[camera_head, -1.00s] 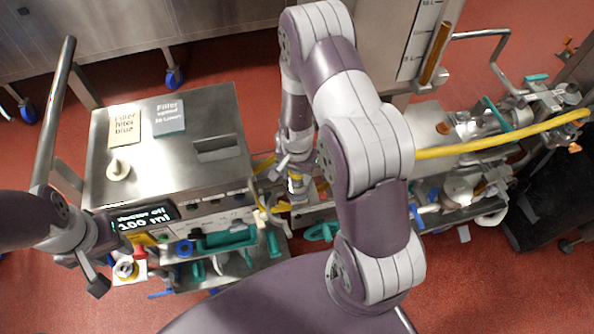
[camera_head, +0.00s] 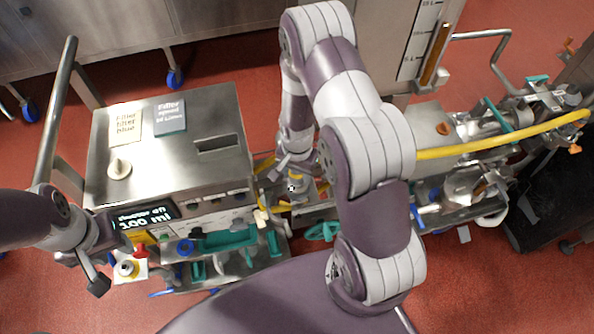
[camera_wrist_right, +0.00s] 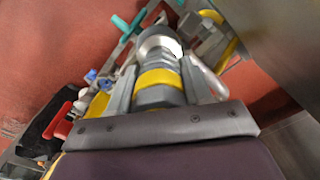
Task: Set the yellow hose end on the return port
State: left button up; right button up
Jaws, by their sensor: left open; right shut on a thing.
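The yellow hose end (camera_wrist_right: 158,85), a metal fitting with a yellow band, is in my right gripper (camera_wrist_right: 160,70). In the right wrist view its fingers lie on both sides of the fitting, shut on it. In the head view this gripper (camera_head: 294,190) is small and partly hidden by my right arm, just right of the steel cabinet. My left gripper (camera_head: 82,270) is open and empty at the cabinet's front left corner, near a white part with a yellow ring (camera_head: 127,268). I cannot pick out the return port for certain.
The steel cabinet (camera_head: 190,105) carries two label cards, a white knob and a display. Teal and blue handled fittings (camera_head: 228,240) line its front. A yellow hose (camera_head: 500,143) crosses the machinery at right. Red floor lies open behind.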

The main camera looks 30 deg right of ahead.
jog(key=shift+s+f, duration=0.1)
jog(key=shift+f, duration=0.1)
jog(key=shift+f+b, duration=0.55)
jog(key=shift+b, duration=0.05)
jog(key=shift+f, duration=0.3)
dwell(0.3)
jog(key=o, duration=1.8)
notch_tip(320, 180, up, 7)
jog(key=p, duration=0.5)
jog(key=shift+r, duration=0.1)
